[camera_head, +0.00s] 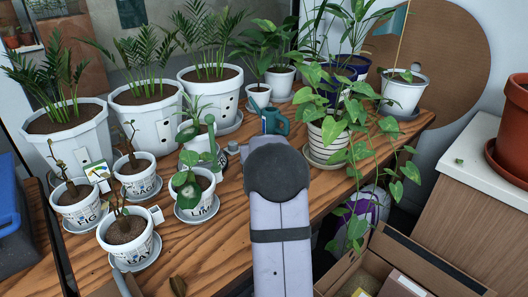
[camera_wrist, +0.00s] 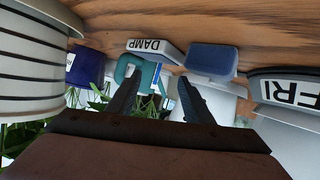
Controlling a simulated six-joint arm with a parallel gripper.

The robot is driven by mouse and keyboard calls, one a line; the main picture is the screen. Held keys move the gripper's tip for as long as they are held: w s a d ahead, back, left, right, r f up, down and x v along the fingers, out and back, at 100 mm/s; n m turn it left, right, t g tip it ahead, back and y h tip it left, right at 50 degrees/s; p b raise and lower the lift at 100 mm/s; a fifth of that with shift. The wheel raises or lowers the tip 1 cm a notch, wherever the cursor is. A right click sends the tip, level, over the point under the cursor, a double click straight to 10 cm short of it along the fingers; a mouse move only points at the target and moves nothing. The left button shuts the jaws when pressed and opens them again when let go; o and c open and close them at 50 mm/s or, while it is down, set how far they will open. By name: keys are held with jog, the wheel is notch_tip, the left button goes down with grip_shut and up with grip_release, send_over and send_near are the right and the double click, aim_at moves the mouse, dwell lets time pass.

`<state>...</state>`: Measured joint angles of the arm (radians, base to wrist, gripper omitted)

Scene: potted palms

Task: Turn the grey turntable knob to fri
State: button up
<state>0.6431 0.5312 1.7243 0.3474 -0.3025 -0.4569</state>
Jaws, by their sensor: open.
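My gripper (camera_wrist: 160,77) is open in the wrist view, with nothing between its two dark fingers. In that view, which is turned over with the table at the top, a dark grey rounded thing with a white FRI label (camera_wrist: 297,93) stands at the right edge, right of my fingers and apart from them. It is cut off by the frame, and I cannot tell where its knob points. In the head view my arm covers my gripper. A small grey thing (camera_head: 232,148) shows just left of the arm; I cannot tell whether it is the turntable knob.
A DAMP label (camera_wrist: 147,46), a blue block (camera_wrist: 212,58) and a teal thing (camera_wrist: 150,74) are near my fingers. A striped pot (camera_wrist: 30,60) is at the left. Small labelled pots (camera_head: 79,211) stand left of my arm. The table (camera_head: 200,250) is mostly clear at the front.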

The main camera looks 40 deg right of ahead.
jog(key=shift+s+a+b, duration=0.1)
jog(key=shift+b, duration=0.2)
dwell(0.4)
